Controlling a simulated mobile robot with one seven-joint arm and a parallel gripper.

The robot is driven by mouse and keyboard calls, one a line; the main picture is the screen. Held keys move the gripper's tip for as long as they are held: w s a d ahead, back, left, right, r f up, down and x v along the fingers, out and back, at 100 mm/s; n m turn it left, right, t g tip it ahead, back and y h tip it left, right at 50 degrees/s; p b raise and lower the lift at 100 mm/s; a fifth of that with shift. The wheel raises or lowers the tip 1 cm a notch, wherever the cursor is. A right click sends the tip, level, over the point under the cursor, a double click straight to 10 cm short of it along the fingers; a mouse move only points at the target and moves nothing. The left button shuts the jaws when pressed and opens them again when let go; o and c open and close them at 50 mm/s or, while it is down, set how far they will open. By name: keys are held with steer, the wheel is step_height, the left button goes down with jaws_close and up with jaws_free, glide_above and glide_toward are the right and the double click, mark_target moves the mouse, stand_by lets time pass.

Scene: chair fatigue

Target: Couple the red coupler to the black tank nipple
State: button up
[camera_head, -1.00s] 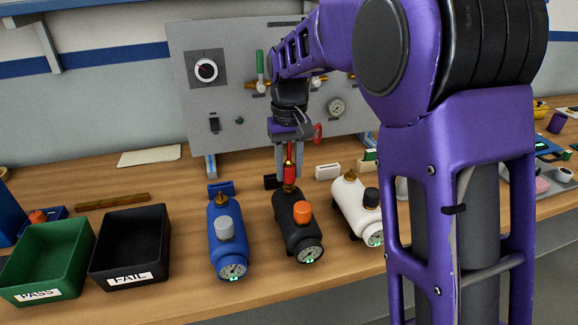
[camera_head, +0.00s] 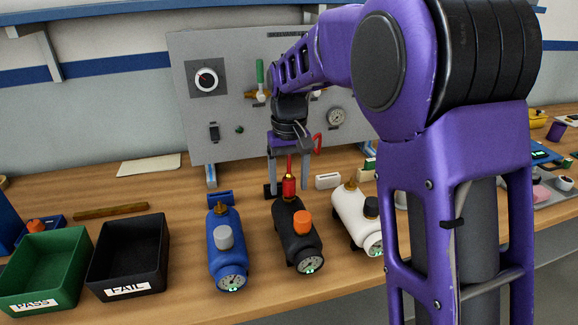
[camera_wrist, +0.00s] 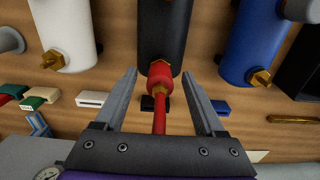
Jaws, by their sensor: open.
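The black tank (camera_head: 297,238) lies on the bench between the blue and white tanks, with an orange knob on top. A red hose runs back from the coupler. My gripper (camera_head: 289,182) is open, its fingers on either side of the coupler and apart from it. The wrist view also shows my gripper (camera_wrist: 173,90) with wide gaps.
The blue tank (camera_head: 227,255) and white tank (camera_head: 352,212) stand close on either side. A green PASS bin (camera_head: 45,265) and a black FAIL bin (camera_head: 130,255) are at left. A grey gauge panel (camera_head: 230,130) stands behind.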

mark_target(289, 172)
step_height(289, 172, up, 17)
steer(key=p, duration=0.2)
steer(key=shift+r+p, duration=0.15)
steer(key=shift+p, duration=0.2)
steer(key=shift+w, duration=0.1)
